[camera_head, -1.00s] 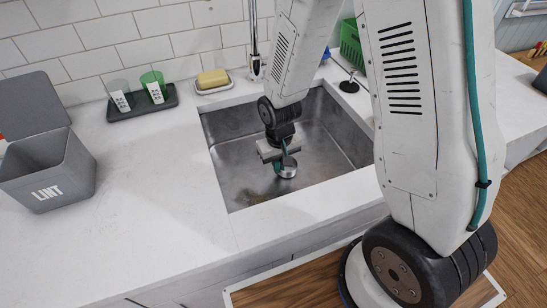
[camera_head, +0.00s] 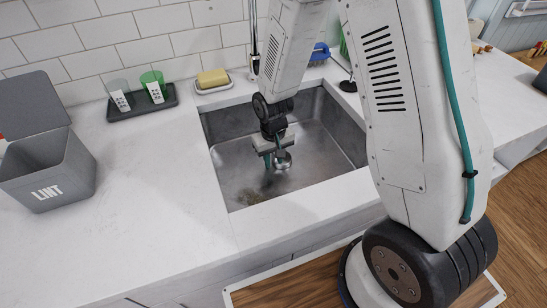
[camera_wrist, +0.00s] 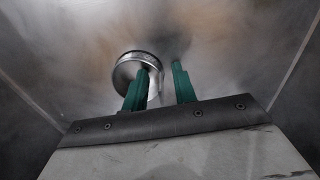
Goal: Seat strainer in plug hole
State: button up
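The metal strainer (camera_head: 283,161) is a small round silver cup in the sink (camera_head: 325,150), beside my gripper's fingers. In the wrist view, the strainer (camera_wrist: 127,72) lies mostly left of the finger gap, and the left green finger overlaps it. My gripper (camera_head: 272,156) points down into the sink. In the wrist view, my gripper (camera_wrist: 161,68) has its two green fingers apart with a clear gap. The plug hole cannot be made out, and whether the strainer sits in it or only on the sink floor is unclear.
The sink walls close in around my gripper. A brownish stain (camera_head: 252,197) marks the sink floor. A soap dish (camera_head: 213,88), a tray with two cups (camera_head: 143,106) and a grey lint bin (camera_head: 50,165) stand on the counter (camera_head: 150,190). The tap (camera_head: 254,60) rises behind.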

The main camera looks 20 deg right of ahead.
notch_tip(320, 180, up, 8)
jog(key=s+d+r, duration=0.2)
jog(key=s+r, duration=0.1)
jog(key=r, duration=0.6)
jog(key=s+d+r, duration=0.2)
jog(key=s+r, duration=0.6)
jog(key=s, duration=0.2)
jog(key=s+d+r+t, duration=0.1)
jog(key=s+r, duration=0.6)
jog(key=s, duration=0.4)
jog(key=shift+d+r+m, duration=0.4)
jog(key=shift+w, duration=0.1)
